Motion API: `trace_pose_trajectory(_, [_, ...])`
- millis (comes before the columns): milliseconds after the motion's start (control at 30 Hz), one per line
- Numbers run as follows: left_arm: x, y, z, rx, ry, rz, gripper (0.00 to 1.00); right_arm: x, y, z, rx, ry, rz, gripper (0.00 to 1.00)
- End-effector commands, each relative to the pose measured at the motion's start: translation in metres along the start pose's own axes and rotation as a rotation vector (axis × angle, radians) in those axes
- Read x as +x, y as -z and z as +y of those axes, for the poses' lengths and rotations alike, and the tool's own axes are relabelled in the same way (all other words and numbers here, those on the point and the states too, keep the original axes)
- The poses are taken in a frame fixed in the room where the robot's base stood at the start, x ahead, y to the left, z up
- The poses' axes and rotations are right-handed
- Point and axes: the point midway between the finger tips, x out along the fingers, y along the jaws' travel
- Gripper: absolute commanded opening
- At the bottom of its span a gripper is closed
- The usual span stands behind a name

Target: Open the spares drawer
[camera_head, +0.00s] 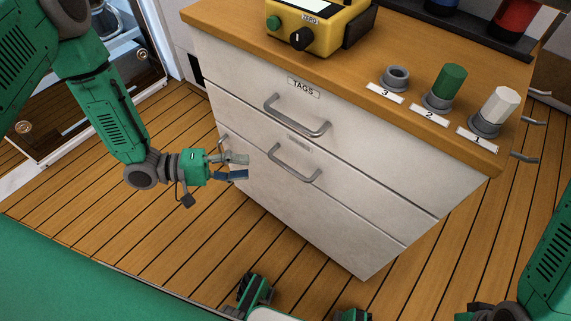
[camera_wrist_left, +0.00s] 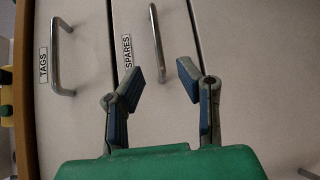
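The spares drawer (camera_head: 345,193) is the middle drawer of a white cabinet and is closed, its front flush with the others. Its grey bar handle (camera_head: 293,163) also shows in the left wrist view (camera_wrist_left: 157,44), beside the SPARES label (camera_wrist_left: 127,52). My left gripper (camera_head: 240,167) is open and empty, left of the handle and apart from it in the head view.
The TAGS drawer (camera_head: 385,153) above is closed, with its own handle (camera_head: 296,117). A bottom drawer handle (camera_wrist_left: 308,174) shows at the wrist view's lower right. On the wooden top (camera_head: 410,65) stand a yellow device (camera_head: 325,22) and numbered holders. Plank floor lies in front.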

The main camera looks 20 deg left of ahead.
Motion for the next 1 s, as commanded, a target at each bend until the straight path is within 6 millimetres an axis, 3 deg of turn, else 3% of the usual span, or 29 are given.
trace_pose_trajectory(200, [-0.015,0.000,0.001,0.000,-0.001,0.000,0.31,0.000,0.000,0.000,0.000,0.000,0.000,0.40])
trace_pose_trajectory(700, [-0.016,0.000,0.000,0.000,0.000,0.000,0.31,0.001,0.002,0.000,0.000,0.000,-0.002,0.40])
trace_pose_trajectory(867, [-0.005,0.000,-0.005,0.041,0.049,0.038,0.31,0.001,0.001,0.000,0.000,0.000,-0.002,0.40])
trace_pose_trajectory(1000, [0.014,-0.004,-0.027,0.162,0.232,0.131,0.31,0.001,0.001,0.000,0.000,0.000,-0.002,0.40])
